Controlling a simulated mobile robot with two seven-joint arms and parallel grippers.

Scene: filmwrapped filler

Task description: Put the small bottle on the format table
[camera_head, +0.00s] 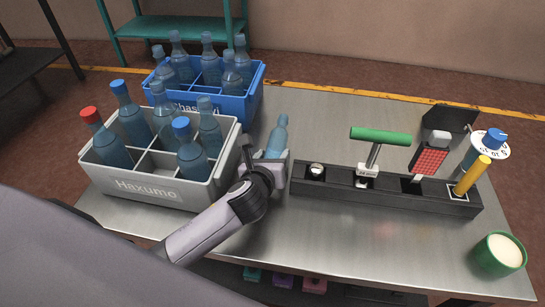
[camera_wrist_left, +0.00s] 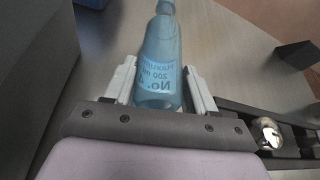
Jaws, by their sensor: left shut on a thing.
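The small blue bottle (camera_head: 277,141) is between the fingers of my left gripper (camera_head: 268,158), beside the grey crate. In the left wrist view the bottle (camera_wrist_left: 160,62) shows a pale label with "200 ml" and "No." in mirrored writing. My left gripper (camera_wrist_left: 160,92) is shut on its lower part, with one pale finger on each side. The bottle is over the metal-topped table (camera_head: 330,110); I cannot tell whether its base touches the top. My right gripper is not in view.
A grey crate (camera_head: 150,187) and a blue crate (camera_head: 226,106) with bottles stand at the left. A black control strip (camera_head: 330,193) with a green T-handle (camera_head: 380,135) lies at the right, near a green cup (camera_head: 499,254).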

